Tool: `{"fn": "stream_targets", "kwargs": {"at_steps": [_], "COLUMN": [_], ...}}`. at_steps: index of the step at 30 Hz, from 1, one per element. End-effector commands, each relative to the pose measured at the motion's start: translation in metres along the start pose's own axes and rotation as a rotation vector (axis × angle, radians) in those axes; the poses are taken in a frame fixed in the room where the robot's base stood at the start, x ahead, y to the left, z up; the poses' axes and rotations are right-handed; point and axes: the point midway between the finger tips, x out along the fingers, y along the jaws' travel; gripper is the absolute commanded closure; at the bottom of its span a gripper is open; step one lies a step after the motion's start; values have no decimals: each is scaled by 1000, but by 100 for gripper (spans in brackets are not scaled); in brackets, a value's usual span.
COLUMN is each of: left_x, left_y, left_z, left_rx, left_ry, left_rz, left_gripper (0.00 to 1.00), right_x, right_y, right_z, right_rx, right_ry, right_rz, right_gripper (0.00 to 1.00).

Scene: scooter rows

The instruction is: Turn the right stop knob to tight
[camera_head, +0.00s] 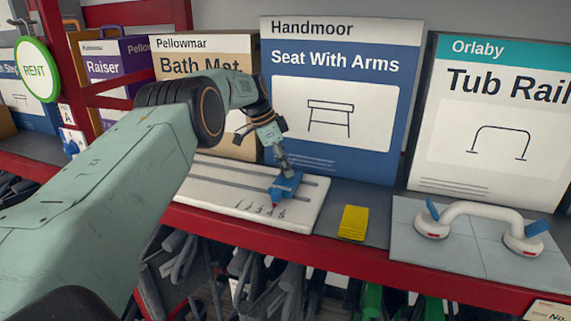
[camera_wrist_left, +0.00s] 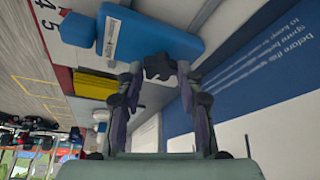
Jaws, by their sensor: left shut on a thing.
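A blue stop (camera_head: 287,186) with a red pointer sits near the right end of a white board (camera_head: 308,211) with grey rails and numbers. It also shows in the left wrist view as a blue block (camera_wrist_left: 165,36) with a small white label. A dark knob (camera_wrist_left: 158,68) at the block's side is between the fingertips of my left gripper (camera_wrist_left: 160,76), which is shut on it. In the head view my left gripper (camera_head: 284,163) reaches down onto the stop from above. The label's words and the knob's setting are too small to read. My right gripper is out of view.
A yellow block (camera_head: 353,222) lies right of the board. A white double-cup handle with blue levers (camera_head: 480,211) stands on grey tiles farther right. Large boxes, including a blue Handmoor box (camera_head: 395,55), stand close behind. The shelf has a red front edge (camera_head: 370,262).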

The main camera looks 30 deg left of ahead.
Motion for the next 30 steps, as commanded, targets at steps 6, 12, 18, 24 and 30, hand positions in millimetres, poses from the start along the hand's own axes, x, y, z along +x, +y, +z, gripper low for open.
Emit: {"fn": "stream_targets", "kwargs": {"at_steps": [6, 12, 18, 24, 30], "left_x": [-2, -1, 0, -4, -35], "left_y": [-1, -1, 0, -1, -1], "left_z": [-1, -1, 0, 0, -1], "left_rx": [1, 0, -1, -1, -1], "left_ry": [2, 2, 1, 2, 4], "left_rz": [-4, -3, -2, -3, -4], "left_gripper": [61, 44, 40, 40, 40], "right_x": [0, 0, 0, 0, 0], "right_y": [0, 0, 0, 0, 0], "right_z": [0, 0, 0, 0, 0], "right_rx": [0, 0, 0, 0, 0], "right_ry": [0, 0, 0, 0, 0], "right_rz": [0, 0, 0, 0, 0], "right_gripper": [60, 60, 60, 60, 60]}}
